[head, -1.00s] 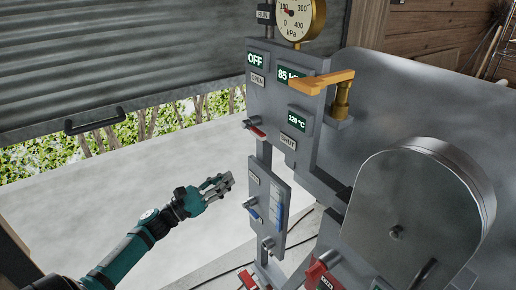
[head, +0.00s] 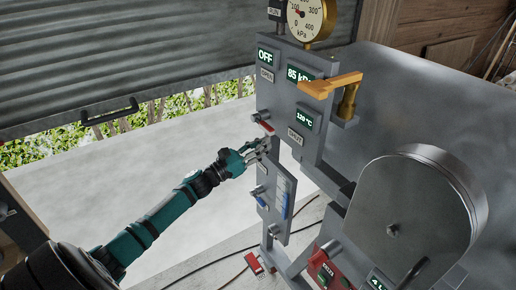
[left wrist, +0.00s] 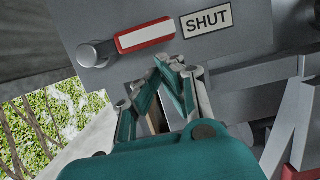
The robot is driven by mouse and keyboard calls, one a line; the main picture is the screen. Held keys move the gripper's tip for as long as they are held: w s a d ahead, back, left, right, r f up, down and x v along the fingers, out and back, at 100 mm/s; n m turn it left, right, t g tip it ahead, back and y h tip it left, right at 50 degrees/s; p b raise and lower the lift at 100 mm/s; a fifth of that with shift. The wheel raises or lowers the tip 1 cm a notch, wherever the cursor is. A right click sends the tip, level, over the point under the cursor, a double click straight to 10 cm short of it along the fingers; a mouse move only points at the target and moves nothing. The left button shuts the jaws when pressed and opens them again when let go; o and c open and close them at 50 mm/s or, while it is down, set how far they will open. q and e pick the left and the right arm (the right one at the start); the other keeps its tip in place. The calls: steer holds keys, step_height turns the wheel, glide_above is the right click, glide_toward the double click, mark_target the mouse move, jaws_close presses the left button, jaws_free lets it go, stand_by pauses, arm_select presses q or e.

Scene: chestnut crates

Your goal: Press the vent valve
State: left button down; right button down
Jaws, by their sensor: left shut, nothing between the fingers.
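A valve lever with a red handle (head: 266,128) and pale top sits on the left edge of the grey panel (head: 285,110). Its round grey pivot (left wrist: 95,53) and red-and-white handle (left wrist: 146,35) show large in the left wrist view. The handle points toward the SHUT label (left wrist: 206,20); an OPEN label (head: 267,75) is higher up. No label in view names the vent valve. My left gripper (head: 265,143) is shut and empty, its fingertips just below the handle and SHUT label. Whether they touch anything I cannot tell.
An orange lever (head: 330,85) juts out at the panel's right, below a pressure gauge (head: 306,18). A lower panel with a blue level strip (head: 284,195) hangs beneath my gripper. A large round grey lid (head: 415,205) stands at right. Open floor lies left.

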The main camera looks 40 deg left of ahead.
arm_select(q)
steer(key=shift+r, duration=0.3)
steer(key=shift+d+r+n+p, duration=0.15)
steer(key=shift+n+p, duration=0.15)
steer(key=shift+n, duration=0.1)
steer(key=shift+r, duration=0.1)
